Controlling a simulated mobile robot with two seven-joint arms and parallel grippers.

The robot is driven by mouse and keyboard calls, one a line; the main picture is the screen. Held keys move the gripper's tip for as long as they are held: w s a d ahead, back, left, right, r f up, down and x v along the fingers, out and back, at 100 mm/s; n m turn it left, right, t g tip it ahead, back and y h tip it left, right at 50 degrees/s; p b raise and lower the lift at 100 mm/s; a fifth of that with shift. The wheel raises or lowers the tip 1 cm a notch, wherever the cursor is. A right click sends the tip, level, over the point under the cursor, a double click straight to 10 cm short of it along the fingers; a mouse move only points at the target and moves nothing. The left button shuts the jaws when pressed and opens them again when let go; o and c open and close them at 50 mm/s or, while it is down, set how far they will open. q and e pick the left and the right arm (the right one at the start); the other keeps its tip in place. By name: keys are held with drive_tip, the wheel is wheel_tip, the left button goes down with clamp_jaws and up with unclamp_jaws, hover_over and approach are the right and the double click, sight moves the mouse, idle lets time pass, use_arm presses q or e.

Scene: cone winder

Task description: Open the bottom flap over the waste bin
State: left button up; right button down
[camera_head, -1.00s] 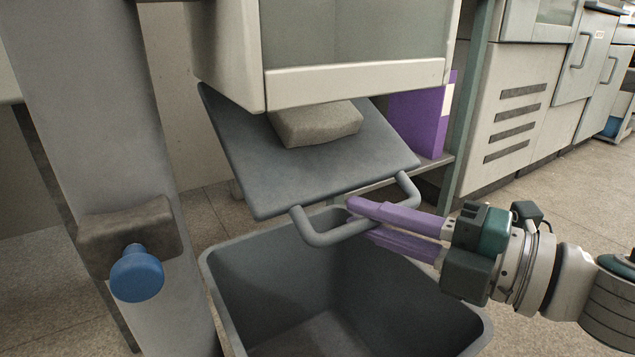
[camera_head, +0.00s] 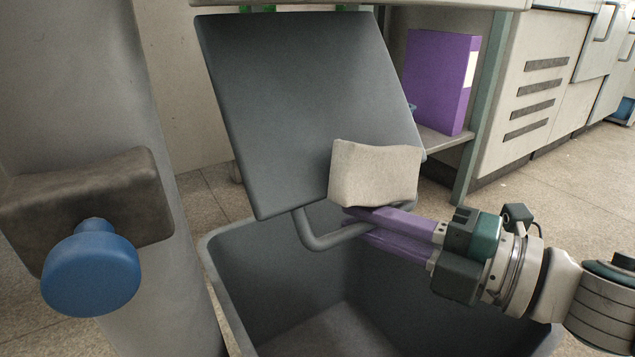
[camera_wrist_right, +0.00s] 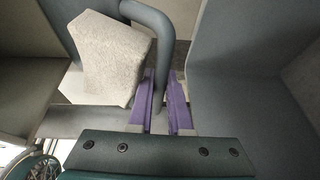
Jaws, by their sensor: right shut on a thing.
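The bottom flap (camera_head: 295,95) is a dark grey panel hanging steeply tilted, its lower edge over the waste bin (camera_head: 262,270), a grey open tub. A bar handle (camera_head: 325,240) sticks out from the flap's lower edge. My right gripper (camera_head: 358,224) has its purple fingers shut on this handle; the right wrist view shows the bar (camera_wrist_right: 157,60) between the fingers (camera_wrist_right: 163,78). A pale grey block (camera_head: 374,173) is at the flap's lower right, over part of the handle and close to my fingers; I cannot tell whether it touches them. My left gripper is out of view.
A grey post with a dark bracket (camera_head: 95,195) and blue knob (camera_head: 92,270) stands close at the left. A purple binder (camera_head: 438,80) stands on a shelf behind the flap. A cabinet with dark vents (camera_head: 530,105) is at the right.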

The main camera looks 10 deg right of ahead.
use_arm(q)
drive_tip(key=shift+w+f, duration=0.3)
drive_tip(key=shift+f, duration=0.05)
use_arm(e)
drive_tip(key=shift+w+a+f, duration=0.15)
drive_tip(key=shift+w+f, duration=0.25)
drive_tip(key=c, duration=0.8)
unclamp_jaws()
drive_tip(key=shift+c, duration=0.2)
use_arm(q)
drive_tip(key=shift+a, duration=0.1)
